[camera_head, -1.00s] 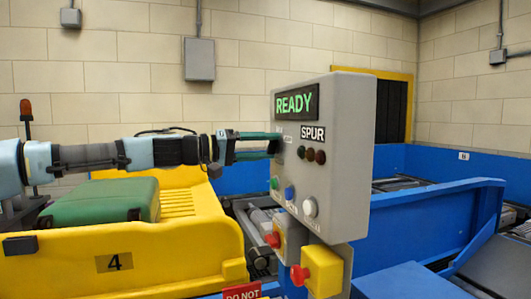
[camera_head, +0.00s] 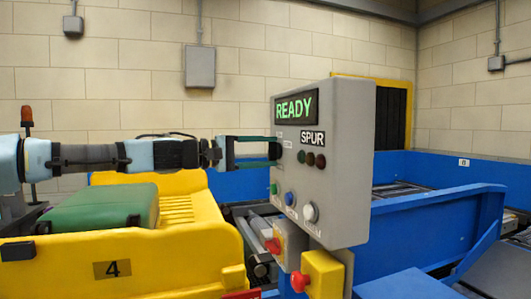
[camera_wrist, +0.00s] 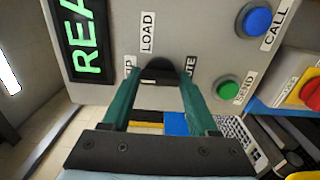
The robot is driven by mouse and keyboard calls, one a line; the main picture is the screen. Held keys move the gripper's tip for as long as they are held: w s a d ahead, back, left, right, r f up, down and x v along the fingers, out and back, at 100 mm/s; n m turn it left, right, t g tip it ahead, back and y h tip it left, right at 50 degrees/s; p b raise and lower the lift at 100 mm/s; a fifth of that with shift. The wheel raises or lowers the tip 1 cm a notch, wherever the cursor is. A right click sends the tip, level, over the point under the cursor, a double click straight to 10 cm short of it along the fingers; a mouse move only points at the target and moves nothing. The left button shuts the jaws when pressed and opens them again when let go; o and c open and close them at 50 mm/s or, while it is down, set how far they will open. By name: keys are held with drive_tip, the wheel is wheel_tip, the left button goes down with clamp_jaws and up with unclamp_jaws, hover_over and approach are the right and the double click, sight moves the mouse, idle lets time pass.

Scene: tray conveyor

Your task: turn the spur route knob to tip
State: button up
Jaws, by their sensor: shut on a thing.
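The spur route knob (camera_wrist: 160,70) is a dark knob on the grey control box (camera_head: 350,150), between my fingertips in the wrist view. My gripper (camera_wrist: 158,86) is shut on it, with one green finger on each side. In the wrist view the LOAD label (camera_wrist: 147,32) is clear, while the TIP label (camera_wrist: 128,66) and the ROUTE label (camera_wrist: 190,68) are partly covered. Where the knob points is hard to tell.
The box display (camera_head: 296,107) reads READY. Green (camera_wrist: 227,88) and blue (camera_wrist: 257,20) buttons sit close to the knob. A yellow tray (camera_head: 60,270) with a green case (camera_head: 98,220) stands under my arm.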

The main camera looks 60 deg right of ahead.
idle(0.3)
drive_tip(key=o, duration=1.4)
drive_tip(key=b+v, duration=0.3)
drive_tip(key=v, duration=0.8)
drive_tip(key=shift+s, duration=0.1)
drive_tip(key=shift+f, duration=0.1)
